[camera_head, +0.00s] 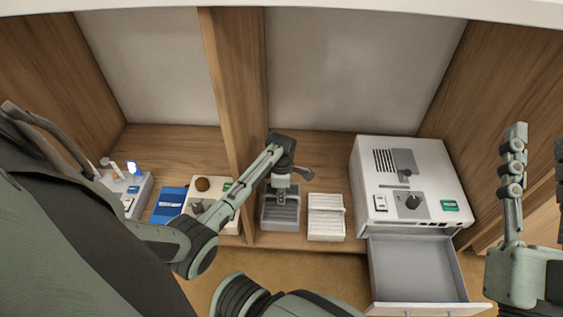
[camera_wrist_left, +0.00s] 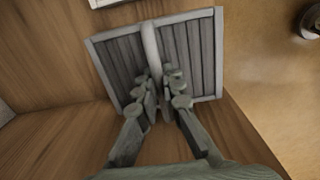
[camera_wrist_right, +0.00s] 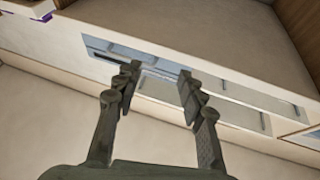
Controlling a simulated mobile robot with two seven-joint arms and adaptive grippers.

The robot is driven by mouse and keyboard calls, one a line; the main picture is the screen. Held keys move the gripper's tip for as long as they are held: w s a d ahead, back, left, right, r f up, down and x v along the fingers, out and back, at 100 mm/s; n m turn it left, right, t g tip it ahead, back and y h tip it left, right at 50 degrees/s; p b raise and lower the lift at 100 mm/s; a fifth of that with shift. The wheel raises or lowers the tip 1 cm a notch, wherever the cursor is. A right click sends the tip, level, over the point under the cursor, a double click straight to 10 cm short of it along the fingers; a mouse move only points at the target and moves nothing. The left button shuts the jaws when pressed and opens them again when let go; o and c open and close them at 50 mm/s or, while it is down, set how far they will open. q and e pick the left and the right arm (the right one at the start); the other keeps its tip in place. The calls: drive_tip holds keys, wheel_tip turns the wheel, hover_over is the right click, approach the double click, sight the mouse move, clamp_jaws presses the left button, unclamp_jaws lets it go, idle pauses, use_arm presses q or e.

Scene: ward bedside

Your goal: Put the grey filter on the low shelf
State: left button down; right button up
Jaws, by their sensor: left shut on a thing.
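The grey filter (camera_head: 281,217), a slatted block with a central rib, is at the low shelf (camera_head: 305,180), just right of the wooden divider. My left gripper (camera_head: 282,188) reaches down onto it from above. In the left wrist view the fingers (camera_wrist_left: 160,88) are closed on the rib of the filter (camera_wrist_left: 201,55), with slatted panels on both sides. I cannot tell whether its underside touches the shelf board. My right gripper (camera_wrist_right: 155,80) is open and empty; it also shows at the right edge of the head view.
A white slatted filter (camera_head: 326,218) stands close to the right of the grey one. Further right is a white machine (camera_head: 408,180) with its empty drawer (camera_head: 415,270) pulled out. Left of the divider are a blue box (camera_head: 169,204), a beige device (camera_head: 212,188) and a grey unit (camera_head: 128,190).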

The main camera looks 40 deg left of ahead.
use_arm(q)
drive_tip(key=shift+f, duration=0.85)
wheel_tip(320, 180, down, 4)
drive_tip(key=shift+r+b, duration=0.25)
drive_tip(key=shift+b, duration=0.8)
drive_tip(key=shift+f, duration=0.15)
use_arm(e)
drive_tip(key=shift+s+d+r+t+y, duration=0.1)
drive_tip(key=shift+s+d+r+t, duration=0.3)
drive_tip(key=shift+r+t, duration=0.35)
drive_tip(key=shift+s+d+r+t+y, duration=0.1)
drive_tip(key=shift+s+d+r+t, duration=0.15)
drive_tip(key=shift+s+r+t, duration=0.4)
drive_tip(key=shift+s+d+r+t+y, duration=0.1)
drive_tip(key=shift+s+d+r+t, duration=0.25)
drive_tip(key=shift+r+t, duration=0.5)
use_arm(q)
drive_tip(key=shift+f, duration=0.1)
drive_tip(key=c, duration=1.7)
unclamp_jaws()
drive_tip(key=shift+f, duration=0.1)
